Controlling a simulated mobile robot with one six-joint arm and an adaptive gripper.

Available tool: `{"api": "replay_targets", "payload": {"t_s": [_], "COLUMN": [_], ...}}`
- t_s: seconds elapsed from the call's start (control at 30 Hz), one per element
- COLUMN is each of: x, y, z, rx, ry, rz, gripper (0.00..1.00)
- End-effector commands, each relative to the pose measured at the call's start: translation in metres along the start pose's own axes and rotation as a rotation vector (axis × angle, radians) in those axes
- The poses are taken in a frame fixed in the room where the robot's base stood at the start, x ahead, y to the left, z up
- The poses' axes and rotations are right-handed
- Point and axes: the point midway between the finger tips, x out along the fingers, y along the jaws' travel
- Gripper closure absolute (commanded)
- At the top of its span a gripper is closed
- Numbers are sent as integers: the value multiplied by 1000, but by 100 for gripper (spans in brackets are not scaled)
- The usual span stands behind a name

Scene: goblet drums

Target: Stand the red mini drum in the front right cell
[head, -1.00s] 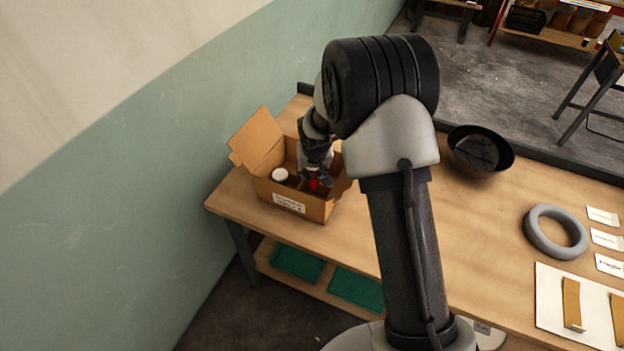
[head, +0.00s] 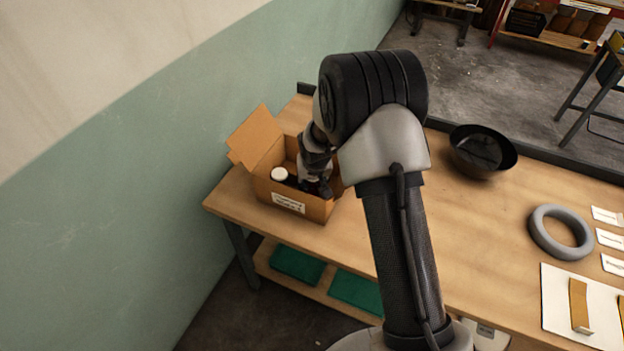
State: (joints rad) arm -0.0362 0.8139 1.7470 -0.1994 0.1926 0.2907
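An open cardboard box (head: 318,211) with raised flaps stands at the left end of the table. A drum with a white top (head: 279,174) stands inside it, toward the left of its front side. My gripper (head: 318,188) points down into the right front part of the box, right of the white-topped drum. Its fingers are dark and mostly hidden by the box wall, so I cannot tell whether they are open or shut. The red mini drum does not show now. The cell dividers are not clear from here.
A grey ring (head: 560,232), white cards (head: 609,238) and a white board (head: 585,315) with tan strips lie at the right. A green wall is at the left.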

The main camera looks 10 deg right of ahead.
Motion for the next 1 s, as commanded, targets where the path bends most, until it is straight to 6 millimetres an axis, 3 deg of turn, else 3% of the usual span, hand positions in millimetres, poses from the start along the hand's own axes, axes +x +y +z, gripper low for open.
{"api": "replay_targets", "payload": {"t_s": [0.07, 0.1, 0.43, 0.8, 1.0], "x": [0, -1, -1, -3, -24], "y": [0, 0, 0, 0, 0], "z": [0, 0, 0, -1, -8], "rx": [0, 0, 0, 0, 0], "ry": [1, 0, 0, 0, 3], "rz": [0, 0, 0, 0, 0], "gripper": [86, 60, 38, 37, 37]}}
